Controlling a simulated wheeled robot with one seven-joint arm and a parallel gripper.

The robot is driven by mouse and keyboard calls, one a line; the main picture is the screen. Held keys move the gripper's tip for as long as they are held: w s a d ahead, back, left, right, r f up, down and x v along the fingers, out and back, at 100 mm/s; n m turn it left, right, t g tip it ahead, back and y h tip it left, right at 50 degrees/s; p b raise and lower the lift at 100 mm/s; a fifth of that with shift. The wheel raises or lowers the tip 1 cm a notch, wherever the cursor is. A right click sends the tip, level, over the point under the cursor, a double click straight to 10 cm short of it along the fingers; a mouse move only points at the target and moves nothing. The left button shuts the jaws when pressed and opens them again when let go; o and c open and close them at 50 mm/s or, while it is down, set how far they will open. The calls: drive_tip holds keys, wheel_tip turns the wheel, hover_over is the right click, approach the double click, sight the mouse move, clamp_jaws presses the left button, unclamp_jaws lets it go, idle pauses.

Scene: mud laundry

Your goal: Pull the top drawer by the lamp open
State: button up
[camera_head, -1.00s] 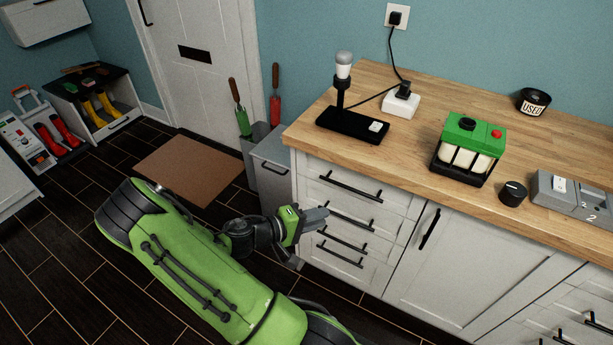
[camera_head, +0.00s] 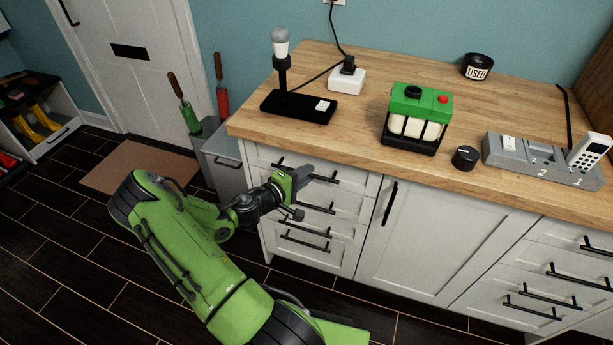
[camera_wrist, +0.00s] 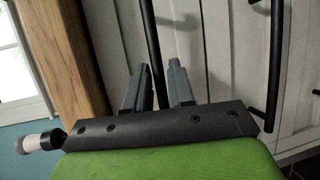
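The lamp (camera_head: 281,70) stands on its black base on the counter, above a white stack of drawers. The top drawer (camera_head: 357,188) is shut, and its black bar handle (camera_head: 325,180) runs across its front. My gripper (camera_head: 302,173) is at the left part of this handle. In the wrist view my gripper (camera_wrist: 158,82) has two grey fingers apart, and the handle bar (camera_wrist: 152,40) appears to run between them. I cannot tell whether they touch it. The lamp's bulb end (camera_wrist: 38,142) shows at lower left there.
Lower drawer handles (camera_head: 305,245) sit below. The wooden countertop (camera_head: 400,175) overhangs the drawer fronts. A cupboard door (camera_head: 430,235) is to the right, a grey bin (camera_head: 222,160) to the left. Dark floor (camera_head: 60,270) in front is clear.

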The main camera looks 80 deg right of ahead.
drive_tip(key=shift+s+d+f, duration=0.1)
drive_tip(key=shift+s+d, duration=0.1)
drive_tip(key=shift+d, duration=0.2)
clamp_jaws()
drive_tip(key=shift+w+a, duration=0.1)
drive_tip(key=shift+a, duration=0.05)
